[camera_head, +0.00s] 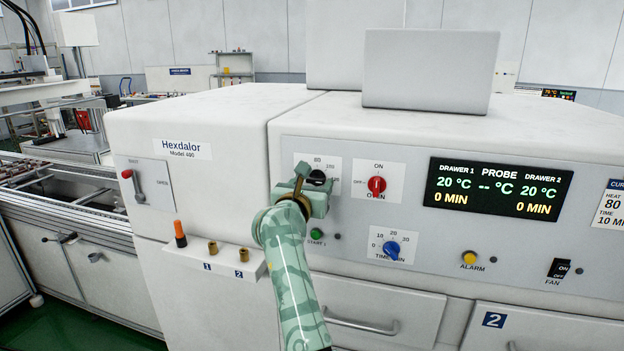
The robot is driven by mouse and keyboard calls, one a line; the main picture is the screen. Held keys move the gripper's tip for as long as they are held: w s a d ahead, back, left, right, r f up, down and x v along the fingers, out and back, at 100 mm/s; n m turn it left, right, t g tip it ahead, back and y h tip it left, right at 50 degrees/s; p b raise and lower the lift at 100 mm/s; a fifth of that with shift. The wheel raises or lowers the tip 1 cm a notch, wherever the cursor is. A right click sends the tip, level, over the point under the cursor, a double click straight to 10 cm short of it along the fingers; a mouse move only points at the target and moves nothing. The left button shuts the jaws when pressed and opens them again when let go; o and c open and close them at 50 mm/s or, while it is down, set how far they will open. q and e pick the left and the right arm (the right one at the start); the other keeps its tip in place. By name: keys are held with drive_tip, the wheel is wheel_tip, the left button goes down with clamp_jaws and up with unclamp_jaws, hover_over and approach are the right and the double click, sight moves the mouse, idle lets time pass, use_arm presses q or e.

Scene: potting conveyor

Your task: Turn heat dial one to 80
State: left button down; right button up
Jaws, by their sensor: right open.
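The heat dial (316,177) is a dark knob on the white panel of the Hexdalor oven, at the upper left of the controls. Part of its scale shows above it, with 80 and 100 readable. My right gripper (312,183), green with its arm coming from below, is at the dial with its jaws open. It covers the dial's left and lower parts, so I cannot tell where the dial points or whether the fingers touch it. The display (497,188) reads 20 °C and 0 MIN for both drawers. My left gripper is not in view.
A red oven switch (376,185) is close right of the dial. A blue time dial (391,250) and a green start button (316,234) are below. A small shelf (222,262) with an orange-topped plug juts out at the left. Drawer handles (362,324) stick out lower down.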

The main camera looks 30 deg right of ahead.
drive_tip(key=shift+d, duration=0.1)
drive_tip(key=shift+r, duration=0.1)
drive_tip(key=shift+c, duration=0.9)
drive_tip(key=c, duration=0.8)
drive_tip(key=shift+r+n+p, duration=0.1)
drive_tip(key=shift+n+p, duration=0.3)
drive_tip(key=shift+p, duration=0.3)
drive_tip(key=n+p, duration=1.2)
drive_tip(key=p, duration=0.3)
drive_tip(key=n+p, duration=0.2)
drive_tip(key=n, duration=0.1)
drive_tip(key=shift+p, duration=0.3)
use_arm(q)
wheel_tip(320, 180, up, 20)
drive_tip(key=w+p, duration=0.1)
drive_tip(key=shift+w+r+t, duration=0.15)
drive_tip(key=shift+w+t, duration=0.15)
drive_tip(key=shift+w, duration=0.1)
use_arm(e)
drive_tip(key=shift+f+n, duration=0.25)
drive_tip(key=shift+n, duration=0.65)
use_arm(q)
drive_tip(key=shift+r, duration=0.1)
